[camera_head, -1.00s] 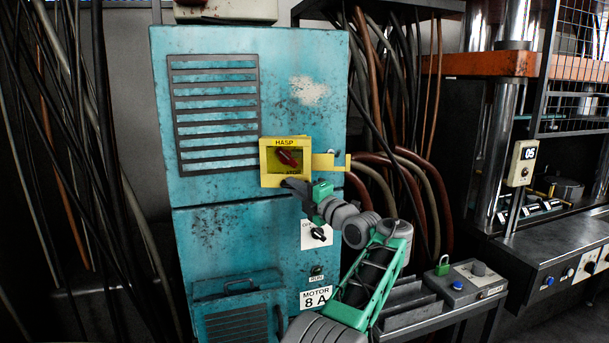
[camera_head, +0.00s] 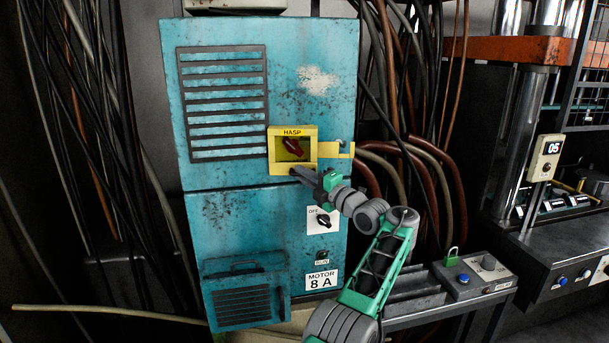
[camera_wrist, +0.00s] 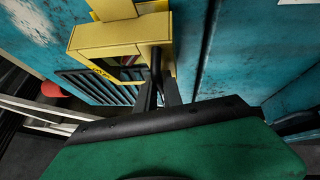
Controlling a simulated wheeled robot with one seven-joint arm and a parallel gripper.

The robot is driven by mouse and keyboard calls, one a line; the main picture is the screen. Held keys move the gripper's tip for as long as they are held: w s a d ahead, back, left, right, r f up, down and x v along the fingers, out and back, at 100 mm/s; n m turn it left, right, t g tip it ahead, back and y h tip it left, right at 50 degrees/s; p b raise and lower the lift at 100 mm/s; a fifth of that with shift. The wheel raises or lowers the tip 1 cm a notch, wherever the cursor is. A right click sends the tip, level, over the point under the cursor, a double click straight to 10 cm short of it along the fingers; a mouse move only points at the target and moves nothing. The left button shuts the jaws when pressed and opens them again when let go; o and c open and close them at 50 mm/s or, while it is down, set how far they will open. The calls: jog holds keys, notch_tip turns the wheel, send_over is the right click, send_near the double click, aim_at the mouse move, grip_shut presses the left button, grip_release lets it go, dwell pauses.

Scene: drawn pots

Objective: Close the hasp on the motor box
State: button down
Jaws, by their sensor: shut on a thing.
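The motor box (camera_head: 325,110) is a tall, worn blue cabinet, with a "MOTOR 8 A" label low on its front. The yellow hasp (camera_head: 274,152) is a square frame marked HASP, around a red knob (camera_head: 293,147). A flat yellow bracket (camera_head: 335,150) reaches out from its right side. My gripper (camera_head: 297,174) is at the hasp's lower edge. In the wrist view my gripper (camera_wrist: 158,88) is shut at the yellow hasp frame (camera_wrist: 115,45), with a dark bar between the fingers. The exact contact is partly hidden.
A switch plate marked OFF (camera_head: 321,219) is below my gripper. Hoses and cables (camera_head: 435,170) hang beside the box. At the lower right stands a bench box (camera_head: 478,275) with a green padlock (camera_head: 453,254). A press (camera_head: 540,120) stands further right.

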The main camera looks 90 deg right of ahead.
jog(key=shift+w+r, duration=0.15)
jog(key=c, duration=1.5)
grip_release()
jog(key=shift+s+f, duration=0.2)
jog(key=shift+f, duration=0.05)
jog(key=r+b+v, duration=0.1)
jog(key=b+v, duration=0.5)
jog(key=v, duration=0.1)
jog(key=shift+s+a+f, duration=0.2)
jog(key=shift+a+f, duration=0.05)
jog(key=shift+f, duration=0.15)
